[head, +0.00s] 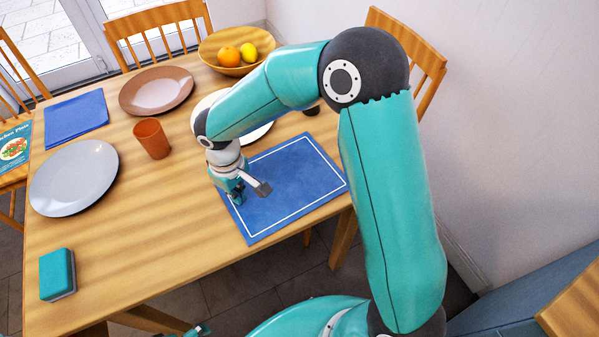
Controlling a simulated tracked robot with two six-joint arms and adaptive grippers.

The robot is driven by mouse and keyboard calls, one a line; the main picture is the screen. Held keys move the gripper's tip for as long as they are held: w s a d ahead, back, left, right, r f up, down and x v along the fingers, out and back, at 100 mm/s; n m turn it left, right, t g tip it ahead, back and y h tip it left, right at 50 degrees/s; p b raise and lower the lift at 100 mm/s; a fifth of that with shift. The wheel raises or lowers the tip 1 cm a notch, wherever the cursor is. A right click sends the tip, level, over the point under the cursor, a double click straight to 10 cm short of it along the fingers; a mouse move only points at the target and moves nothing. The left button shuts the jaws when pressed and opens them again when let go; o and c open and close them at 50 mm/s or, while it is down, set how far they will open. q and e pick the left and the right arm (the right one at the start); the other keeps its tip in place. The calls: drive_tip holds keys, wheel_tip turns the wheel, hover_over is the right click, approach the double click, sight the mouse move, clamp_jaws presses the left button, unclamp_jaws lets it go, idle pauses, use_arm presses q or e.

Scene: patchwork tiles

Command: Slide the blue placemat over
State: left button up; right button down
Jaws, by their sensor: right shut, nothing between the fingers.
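The blue placemat (300,180) with a white border line lies flat on the wooden table near its right front edge. One corner slightly overhangs the table edge or sits right at it; I cannot tell which. My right gripper (239,199) is shut and empty, pointing down at the placemat's left edge. Whether its fingertips touch the mat is unclear. My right arm hides part of the table behind the mat. A small teal and dark part at the bottom edge may be my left gripper (196,331); its fingers cannot be made out.
A cream plate (262,133) is partly behind my arm, beyond the mat. A brown cup (152,139), grey plate (74,178), brown plate (156,91), folded blue cloth (76,119), teal sponge (57,274) and fruit bowl (222,67) stand around. The front middle of the table is clear.

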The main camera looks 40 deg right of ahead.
sight(185, 224)
drive_tip(key=shift+w+a+f, duration=0.1)
drive_tip(key=shift+w+a, duration=0.1)
drive_tip(key=shift+a, duration=0.75)
drive_tip(key=shift+a, duration=0.1)
drive_tip(key=shift+a, duration=0.2)
drive_tip(key=shift+w+a+r, duration=0.1)
drive_tip(key=shift+w+a, duration=0.15)
drive_tip(key=shift+a, duration=0.6)
drive_tip(key=shift+w+a+r, duration=0.1)
drive_tip(key=shift+w+a, duration=0.1)
drive_tip(key=shift+a, duration=0.6)
drive_tip(key=shift+w+a, duration=0.25)
drive_tip(key=shift+a, duration=0.6)
drive_tip(key=shift+a, duration=0.15)
drive_tip(key=shift+w+a+f, duration=0.1)
drive_tip(key=shift+w+a, duration=0.1)
drive_tip(key=shift+a, duration=0.5)
drive_tip(key=shift+w+a+f, duration=0.1)
drive_tip(key=shift+w+a, duration=0.05)
drive_tip(key=shift+a, duration=0.5)
drive_tip(key=shift+w+a, duration=0.2)
drive_tip(key=shift+a, duration=0.5)
drive_tip(key=shift+w+a, duration=0.15)
drive_tip(key=shift+a, duration=0.5)
